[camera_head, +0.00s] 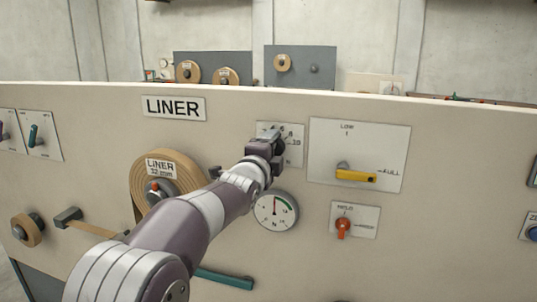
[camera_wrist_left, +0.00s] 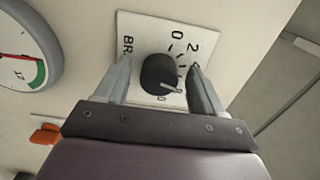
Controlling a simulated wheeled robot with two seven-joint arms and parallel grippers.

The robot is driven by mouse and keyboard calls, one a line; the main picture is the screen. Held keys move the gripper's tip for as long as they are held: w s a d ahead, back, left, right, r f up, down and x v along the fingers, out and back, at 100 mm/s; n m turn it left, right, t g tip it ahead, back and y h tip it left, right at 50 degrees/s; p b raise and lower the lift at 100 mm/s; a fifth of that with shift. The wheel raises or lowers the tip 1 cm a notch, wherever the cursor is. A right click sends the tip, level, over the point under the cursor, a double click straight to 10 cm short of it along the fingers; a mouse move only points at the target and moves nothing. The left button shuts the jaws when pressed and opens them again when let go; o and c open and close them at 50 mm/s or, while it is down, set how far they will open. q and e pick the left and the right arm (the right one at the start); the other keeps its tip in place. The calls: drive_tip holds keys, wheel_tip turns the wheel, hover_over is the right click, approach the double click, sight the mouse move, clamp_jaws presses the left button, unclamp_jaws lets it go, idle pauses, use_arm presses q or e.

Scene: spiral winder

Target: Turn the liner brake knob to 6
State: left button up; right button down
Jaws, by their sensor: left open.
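The liner brake knob (camera_wrist_left: 160,76) is a round black knob on a white scale plate (camera_wrist_left: 146,30), seen in the left wrist view. My left gripper (camera_wrist_left: 160,88) is open, with one finger on each side of the knob. I cannot tell whether the fingers touch it. In the head view my left gripper (camera_head: 270,146) covers the knob and most of the scale plate (camera_head: 296,153).
A round gauge (camera_head: 275,210) sits just below the gripper. A yellow lever (camera_head: 356,176) and a red HOLD switch (camera_head: 343,226) are to the right. The liner roll (camera_head: 180,166) and LINER label (camera_head: 173,107) are to the left, on the beige panel.

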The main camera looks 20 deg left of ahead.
use_arm(q)
drive_tip(key=s+b, duration=0.3)
drive_tip(key=s, duration=0.9)
drive_tip(key=shift+s+a+b, duration=0.25)
drive_tip(key=shift+b, duration=0.05)
